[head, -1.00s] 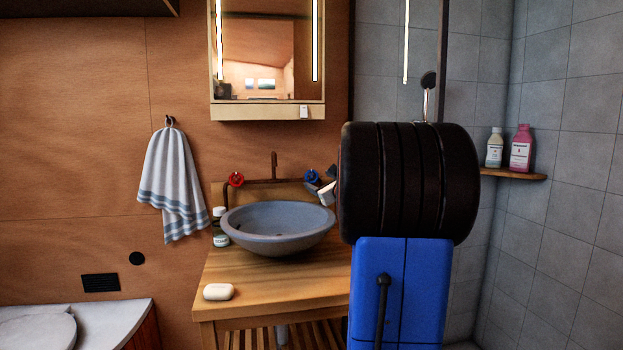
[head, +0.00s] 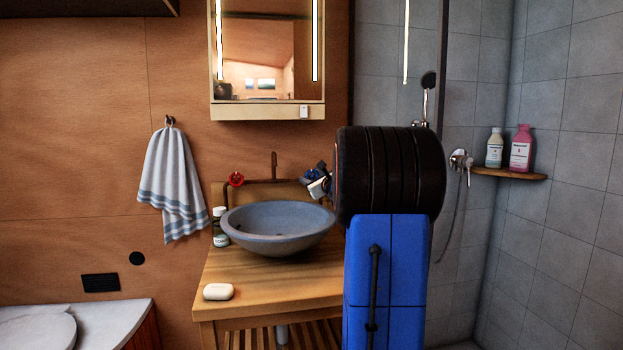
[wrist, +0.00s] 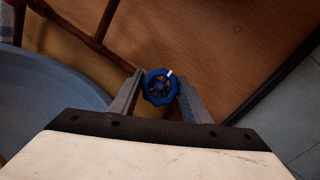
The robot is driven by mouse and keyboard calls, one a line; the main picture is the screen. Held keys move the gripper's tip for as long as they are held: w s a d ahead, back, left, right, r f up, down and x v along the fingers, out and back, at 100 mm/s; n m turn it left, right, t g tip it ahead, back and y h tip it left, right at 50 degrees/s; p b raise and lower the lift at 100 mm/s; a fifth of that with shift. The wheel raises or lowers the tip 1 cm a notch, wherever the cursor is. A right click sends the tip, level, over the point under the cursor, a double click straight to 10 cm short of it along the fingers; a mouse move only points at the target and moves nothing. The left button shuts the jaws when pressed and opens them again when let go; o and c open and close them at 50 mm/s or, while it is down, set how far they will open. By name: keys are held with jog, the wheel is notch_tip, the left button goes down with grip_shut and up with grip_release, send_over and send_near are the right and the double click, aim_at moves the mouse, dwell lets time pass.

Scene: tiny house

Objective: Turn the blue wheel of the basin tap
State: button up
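The blue wheel (head: 308,176) of the basin tap is on the right of the tap, behind the bowl, and is partly hidden by my gripper (head: 319,180) in the head view. In the wrist view the blue wheel (wrist: 158,88), with a white mark on its rim, shows between the fingertips of my gripper (wrist: 160,86). The fingers are apart, one on each side of the wheel. I cannot tell whether either finger touches it. The red wheel (head: 236,179) is on the left of the tap, and the brown spout (head: 274,165) stands between the wheels.
The grey basin (head: 277,236) stands on the wooden counter (head: 270,277) just left of my gripper. A small bottle (head: 220,228) and a soap bar (head: 218,292) are on the counter's left. A mirror cabinet (head: 267,111) hangs above. A shower shelf (head: 510,174) is right.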

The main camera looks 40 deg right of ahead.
jog(key=c, duration=0.3)
jog(key=shift+n, duration=0.3)
jog(key=n+y, duration=0.1)
jog(key=n, duration=0.1)
jog(key=n+y, duration=0.1)
jog(key=n, duration=0.2)
jog(key=shift+y, duration=0.4)
jog(key=n+g+y, duration=0.1)
jog(key=n, duration=0.1)
jog(key=n+g+y, duration=0.1)
jog(key=n, duration=0.2)
jog(key=n+g, duration=0.1)
jog(key=n, duration=0.2)
jog(key=n+g+y, duration=0.1)
jog(key=n, duration=0.1)
jog(key=shift+f+n+g, duration=0.1)
jog(key=shift+n+g, duration=0.2)
jog(key=shift+n, duration=0.1)
jog(key=n+g, duration=0.1)
jog(key=n, duration=0.2)
jog(key=shift+g, duration=0.4)
jog(key=shift+a+f+n, duration=0.1)
jog(key=shift+n, duration=0.3)
